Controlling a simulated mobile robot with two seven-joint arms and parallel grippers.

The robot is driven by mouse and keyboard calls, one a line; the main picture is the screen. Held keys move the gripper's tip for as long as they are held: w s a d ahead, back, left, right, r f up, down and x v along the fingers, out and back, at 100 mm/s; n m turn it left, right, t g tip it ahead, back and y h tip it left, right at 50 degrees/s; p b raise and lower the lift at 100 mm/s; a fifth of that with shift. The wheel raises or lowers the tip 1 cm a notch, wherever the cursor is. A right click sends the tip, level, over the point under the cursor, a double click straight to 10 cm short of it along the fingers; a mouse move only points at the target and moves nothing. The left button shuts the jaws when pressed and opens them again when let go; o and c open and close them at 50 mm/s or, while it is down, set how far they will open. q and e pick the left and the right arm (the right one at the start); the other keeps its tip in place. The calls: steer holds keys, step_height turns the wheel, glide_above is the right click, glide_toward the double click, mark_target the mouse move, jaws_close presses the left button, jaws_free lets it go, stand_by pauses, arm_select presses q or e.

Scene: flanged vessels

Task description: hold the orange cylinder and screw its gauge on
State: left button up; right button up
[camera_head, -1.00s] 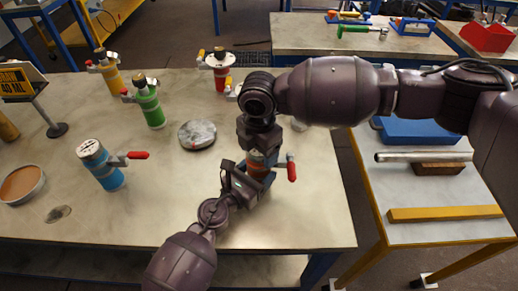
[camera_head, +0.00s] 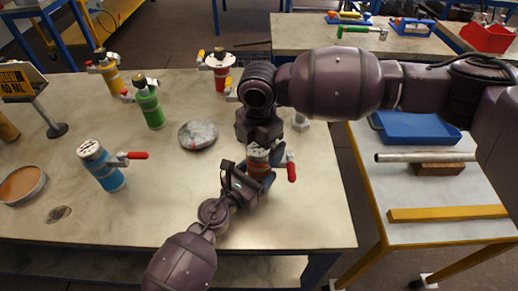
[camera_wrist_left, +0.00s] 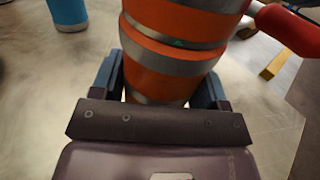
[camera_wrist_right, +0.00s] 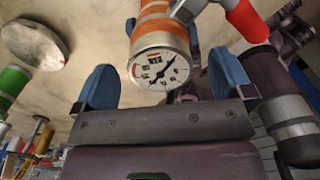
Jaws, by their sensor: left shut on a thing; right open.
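The orange cylinder (camera_head: 258,168) stands near the table's right front, with grey bands and a red-handled side valve (camera_head: 291,168). My left gripper (camera_head: 256,176) is shut on it; the left wrist view shows the orange body (camera_wrist_left: 175,70) between the blue fingers. The gauge (camera_wrist_right: 160,68), a white dial with a black needle, sits on the cylinder's top end in the right wrist view. My right gripper (camera_wrist_right: 165,85) is open, its blue fingers apart on either side of the gauge, with gaps showing. In the head view the right wrist partly covers the cylinder's top.
A blue cylinder (camera_head: 101,167) with a red handle, a green cylinder (camera_head: 151,108), a yellow one (camera_head: 110,77) and a red one (camera_head: 220,75) stand on the table (camera_head: 190,215). A grey disc (camera_head: 197,134) lies mid-table. A side table (camera_head: 435,230) is at the right.

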step_height(320, 180, up, 10)
stand_by(0.4)
arm_select(q)
steer(key=o, duration=1.8)
arm_select(e)
steer(key=shift+f, duration=0.1)
arm_select(q)
steer(key=v, duration=0.9)
steer(key=shift+f+b, duration=0.15)
steer(key=shift+b, duration=0.2)
arm_select(e)
steer(key=shift+f, duration=0.65)
arm_select(q)
steer(key=shift+v, duration=0.9)
arm_select(e)
steer(key=shift+f, duration=0.2)
